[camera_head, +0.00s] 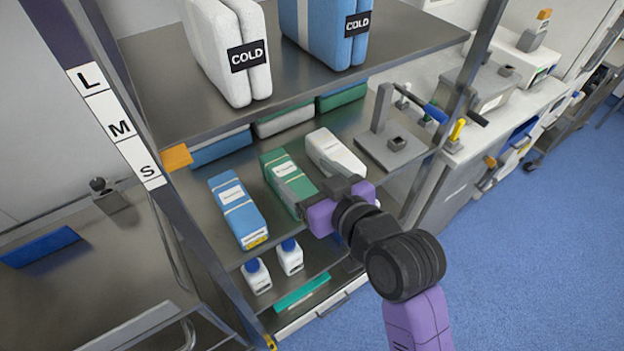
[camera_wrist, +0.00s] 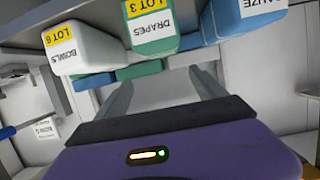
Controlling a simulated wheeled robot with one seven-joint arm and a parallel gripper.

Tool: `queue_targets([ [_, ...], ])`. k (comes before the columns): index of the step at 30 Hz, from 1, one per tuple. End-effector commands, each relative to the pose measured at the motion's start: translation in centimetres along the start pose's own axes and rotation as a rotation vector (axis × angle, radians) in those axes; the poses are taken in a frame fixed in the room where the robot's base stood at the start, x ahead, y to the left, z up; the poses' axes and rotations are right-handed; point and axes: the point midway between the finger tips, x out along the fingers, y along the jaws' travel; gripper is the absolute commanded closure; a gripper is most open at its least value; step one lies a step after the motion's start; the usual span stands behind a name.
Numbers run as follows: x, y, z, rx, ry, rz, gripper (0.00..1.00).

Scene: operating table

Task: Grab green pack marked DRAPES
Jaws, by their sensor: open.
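The green pack marked DRAPES (camera_wrist: 152,28) is at the top of the wrist view, with a yellow LOT 3 label. In the head view the green pack (camera_head: 285,178) lies on the middle shelf between a blue and a white pack. My gripper (camera_head: 322,196) is at the front of this shelf, near the green pack's front end, and hides part of it. In the wrist view my gripper (camera_wrist: 163,86) has its two fingers spread, with nothing between them. The pack appears beyond the fingertips, apart from them.
A white BOWLS pack (camera_wrist: 82,48) and a blue GAUZE pack (camera_wrist: 240,16) flank the green one. The shelf above (camera_head: 390,38) carries white and blue COLD packs. White bottles (camera_head: 256,276) stand below. A rack post (camera_head: 190,225) rises at left. Blue floor (camera_head: 530,240) is clear at right.

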Motion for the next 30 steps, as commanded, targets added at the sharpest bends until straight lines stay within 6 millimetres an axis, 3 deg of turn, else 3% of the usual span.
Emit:
queue_targets([
  [2,0.1,-0.5,1.3,-0.009,-0.049,-0.021,0.20],
  [6,0.3,-0.8,2.2,-0.023,-0.084,-0.035,0.20],
  [17,3.7,-1.1,2.4,-0.028,-0.084,-0.035,0.20],
  [24,6.8,-1.3,2.7,-0.028,-0.082,-0.034,0.20],
  [30,7.7,-1.3,2.9,-0.028,-0.081,-0.032,0.20],
])
